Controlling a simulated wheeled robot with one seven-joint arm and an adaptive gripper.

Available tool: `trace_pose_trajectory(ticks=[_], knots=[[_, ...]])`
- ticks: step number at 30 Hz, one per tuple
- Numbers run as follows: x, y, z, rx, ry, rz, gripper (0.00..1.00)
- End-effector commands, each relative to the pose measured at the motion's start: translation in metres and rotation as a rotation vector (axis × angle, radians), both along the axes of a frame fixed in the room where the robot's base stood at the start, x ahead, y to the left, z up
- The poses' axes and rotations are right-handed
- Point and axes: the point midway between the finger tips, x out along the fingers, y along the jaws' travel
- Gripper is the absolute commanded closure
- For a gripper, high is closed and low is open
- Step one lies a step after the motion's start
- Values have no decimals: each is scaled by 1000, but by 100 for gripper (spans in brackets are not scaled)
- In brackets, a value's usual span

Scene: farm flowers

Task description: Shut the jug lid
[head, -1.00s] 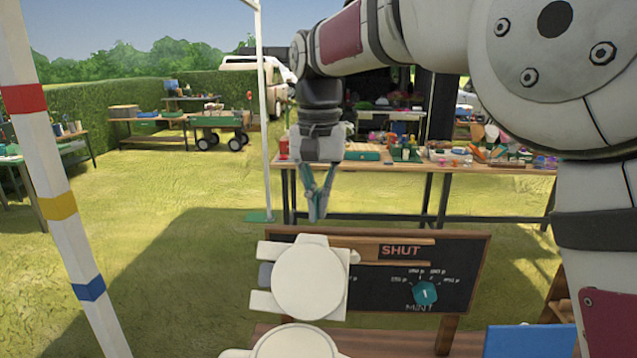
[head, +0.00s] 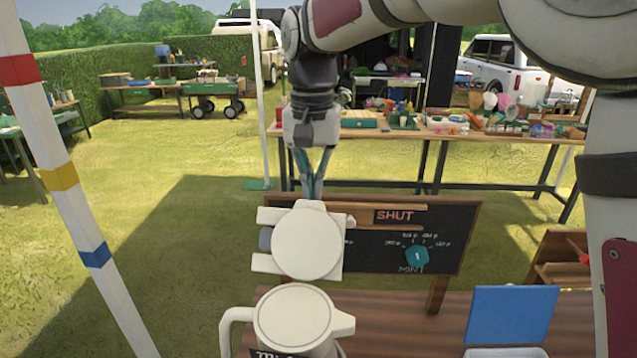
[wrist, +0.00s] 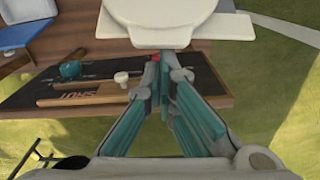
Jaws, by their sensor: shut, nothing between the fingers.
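A white jug (head: 293,325) with a handle on its left and a spout on its right stands at the bottom of the head view. A large round white disc (head: 307,245), with pale flat plates behind it, shows above the jug; it may be the raised lid, but I cannot tell how it joins. It also fills the top of the wrist view (wrist: 160,12). My gripper (head: 312,192) is shut and empty, pointing down just beyond the disc's far edge. In the wrist view its teal fingers (wrist: 163,65) converge near the plate edge; contact is unclear.
A blackboard (head: 385,255) with a SHUT sign (head: 395,216) and a teal dial (head: 416,256) stands behind the jug. A blue panel (head: 511,314) is at right. A striped post (head: 60,177) stands left; a cluttered table (head: 450,135) stands behind.

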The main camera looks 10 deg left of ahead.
Motion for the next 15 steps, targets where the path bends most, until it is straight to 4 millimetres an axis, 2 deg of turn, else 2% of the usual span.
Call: trace_pose_trajectory(ticks=[15], knots=[[-9, -1, 7, -15, -143, -7, 100]])
